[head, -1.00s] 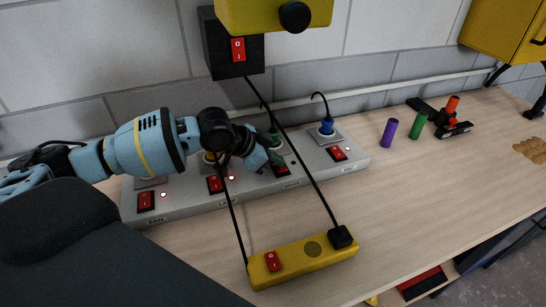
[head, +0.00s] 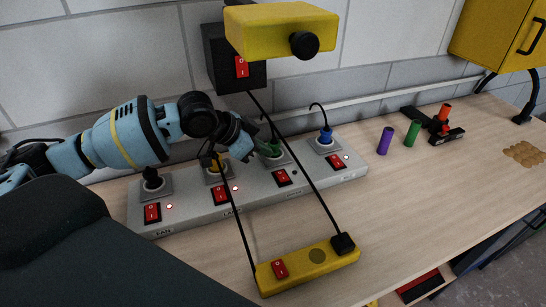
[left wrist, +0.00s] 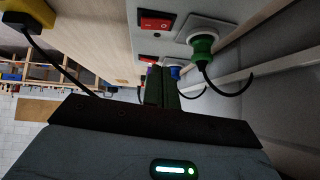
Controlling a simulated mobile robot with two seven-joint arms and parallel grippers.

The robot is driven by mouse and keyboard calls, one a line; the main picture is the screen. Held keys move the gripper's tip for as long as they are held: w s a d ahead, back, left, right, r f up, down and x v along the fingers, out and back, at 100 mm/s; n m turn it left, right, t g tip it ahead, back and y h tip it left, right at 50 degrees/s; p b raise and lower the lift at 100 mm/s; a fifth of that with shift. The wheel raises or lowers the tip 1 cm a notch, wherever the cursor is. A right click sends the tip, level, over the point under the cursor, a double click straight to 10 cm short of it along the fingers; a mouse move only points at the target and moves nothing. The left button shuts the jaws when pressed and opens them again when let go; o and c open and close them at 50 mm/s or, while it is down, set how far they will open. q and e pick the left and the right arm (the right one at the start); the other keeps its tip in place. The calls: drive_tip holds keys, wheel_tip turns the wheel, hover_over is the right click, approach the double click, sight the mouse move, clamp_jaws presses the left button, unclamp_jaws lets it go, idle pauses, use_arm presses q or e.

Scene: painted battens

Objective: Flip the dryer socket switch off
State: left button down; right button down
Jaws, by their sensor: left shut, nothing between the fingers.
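A long grey socket strip (head: 250,201) lies along the wall with four sockets, each with a red rocker switch. The left ones are labelled FAN and LAMP; the other labels are too small to read. The third switch (head: 283,177), below the green plug (head: 269,150), has a dark indicator beside it; the other indicators glow. My left gripper (head: 264,141) is shut and empty, above the strip by the green plug, apart from the third switch. In the left wrist view its closed fingers (left wrist: 161,88) point along the strip, near a red switch (left wrist: 155,20). My right gripper is out of view.
A yellow box (head: 280,24) with a black knob overhangs the strip in the picture. A yellow bar (head: 307,267) with a red switch lies in front, with black cords crossing before the strip. Purple (head: 385,140) and green (head: 411,133) cylinders stand at right. The table's middle right is clear.

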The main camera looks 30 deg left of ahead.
use_arm(q)
drive_tip(key=v, duration=0.5)
drive_tip(key=shift+w+a+r, duration=0.1)
drive_tip(key=shift+a, duration=0.15)
idle(0.3)
